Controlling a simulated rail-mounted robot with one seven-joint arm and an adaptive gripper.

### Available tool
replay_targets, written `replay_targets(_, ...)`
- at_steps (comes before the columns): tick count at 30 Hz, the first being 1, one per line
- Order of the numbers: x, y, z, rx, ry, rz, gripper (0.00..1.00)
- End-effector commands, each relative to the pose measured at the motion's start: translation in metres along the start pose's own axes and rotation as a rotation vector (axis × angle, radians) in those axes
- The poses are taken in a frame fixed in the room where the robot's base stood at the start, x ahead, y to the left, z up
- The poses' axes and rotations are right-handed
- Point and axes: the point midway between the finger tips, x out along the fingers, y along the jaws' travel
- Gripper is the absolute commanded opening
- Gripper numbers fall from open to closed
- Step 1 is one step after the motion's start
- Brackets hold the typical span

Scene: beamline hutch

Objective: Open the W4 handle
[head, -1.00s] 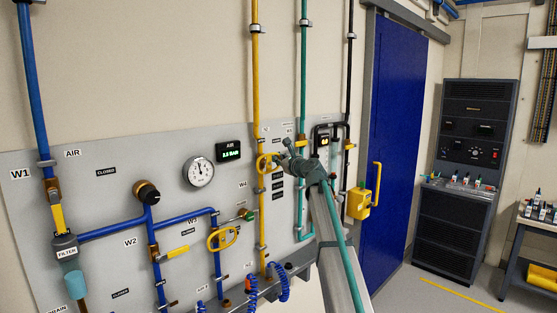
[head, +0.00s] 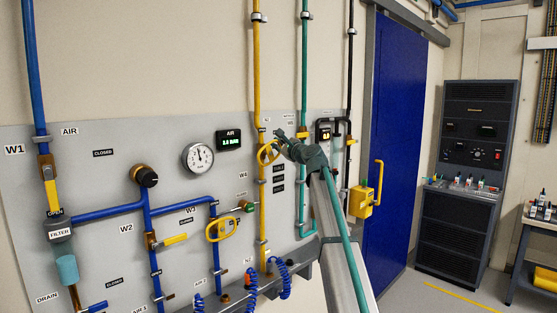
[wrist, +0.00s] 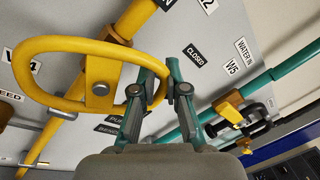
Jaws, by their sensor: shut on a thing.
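The W4 handle (head: 267,153) is a yellow oval handwheel on the yellow vertical pipe in the head view. In the wrist view the W4 handle (wrist: 62,42) fills the left side, with a hub and bolt at its middle and a partly covered W4 label behind it. My gripper (head: 279,135) is at the upper right of the handle in the head view. In the wrist view my gripper (wrist: 158,78) has its fingers close together at the right end of the rim, shut on it. The exact contact is partly hidden by the fingers.
Another yellow oval handwheel (head: 221,230) sits lower left, near the W3 label. A gauge (head: 198,158) and a green pipe (head: 304,80) flank the area. Coiled blue hoses (head: 283,280) hang below. A blue door (head: 397,150) stands right of the panel.

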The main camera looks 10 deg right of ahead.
Motion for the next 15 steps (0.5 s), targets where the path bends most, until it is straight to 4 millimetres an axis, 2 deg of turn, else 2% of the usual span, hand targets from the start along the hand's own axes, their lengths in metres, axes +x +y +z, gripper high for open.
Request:
replay_targets(1, 0.0, 0.004, -0.004, -0.045, -0.009, -0.008, 0.0)
replay_targets(15, -0.002, 0.004, 0.019, -0.48, -0.095, -0.047, 0.0)
